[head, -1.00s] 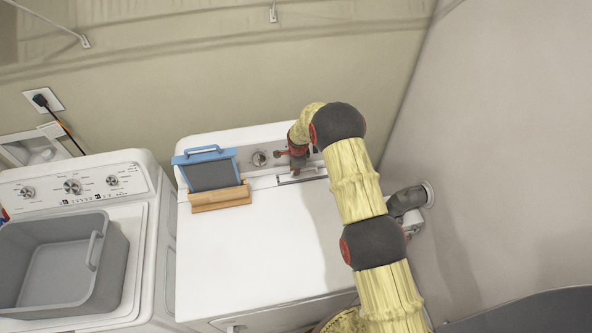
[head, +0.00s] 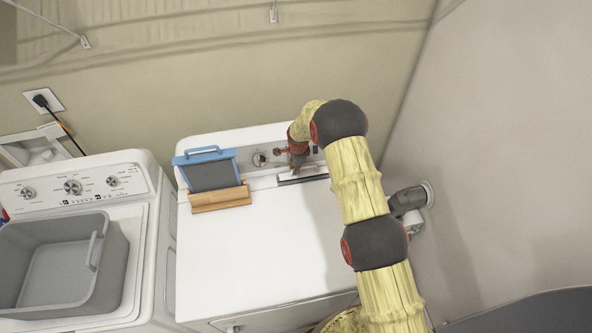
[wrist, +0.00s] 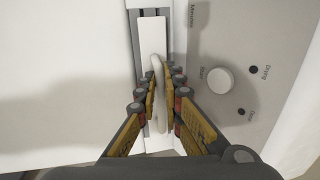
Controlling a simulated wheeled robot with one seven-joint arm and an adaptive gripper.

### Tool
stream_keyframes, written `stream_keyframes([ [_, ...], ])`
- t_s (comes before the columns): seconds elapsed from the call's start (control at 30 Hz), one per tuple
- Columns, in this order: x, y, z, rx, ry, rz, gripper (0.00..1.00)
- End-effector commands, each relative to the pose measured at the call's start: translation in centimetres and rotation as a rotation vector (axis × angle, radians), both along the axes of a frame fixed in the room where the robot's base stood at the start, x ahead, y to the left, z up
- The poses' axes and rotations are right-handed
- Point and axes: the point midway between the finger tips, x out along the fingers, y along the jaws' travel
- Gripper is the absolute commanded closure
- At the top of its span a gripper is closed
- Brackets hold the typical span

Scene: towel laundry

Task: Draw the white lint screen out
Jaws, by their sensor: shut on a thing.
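The white lint screen (wrist: 152,35) shows in the wrist view as a narrow white strip with a raised looped handle, over a dark slot in the dryer top. In the head view the white lint screen (head: 312,169) is at the back right of the dryer top, with a grey band showing along its front. My gripper (wrist: 161,84) is shut on the handle, one finger on each side. In the head view my gripper (head: 296,167) points down at the screen and partly covers it. How far the screen reaches into the slot is hidden.
A blue-framed screen (head: 211,175) stands in a wooden holder (head: 221,199) at the dryer's back left. The dryer top (head: 255,250) is otherwise clear. The control panel with a knob (wrist: 218,80) is close beside my gripper. A grey basket (head: 60,285) sits on the washer at left.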

Motion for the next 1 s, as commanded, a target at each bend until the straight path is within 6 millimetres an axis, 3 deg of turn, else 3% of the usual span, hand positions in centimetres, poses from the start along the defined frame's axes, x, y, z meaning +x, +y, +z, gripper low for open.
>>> stream_keyframes([
  [0.7,0.1,0.0,5.2,0.0,-0.002,0.0,1.0],
  [1.0,0.0,0.0,5.5,0.0,-0.001,0.0,1.0],
])
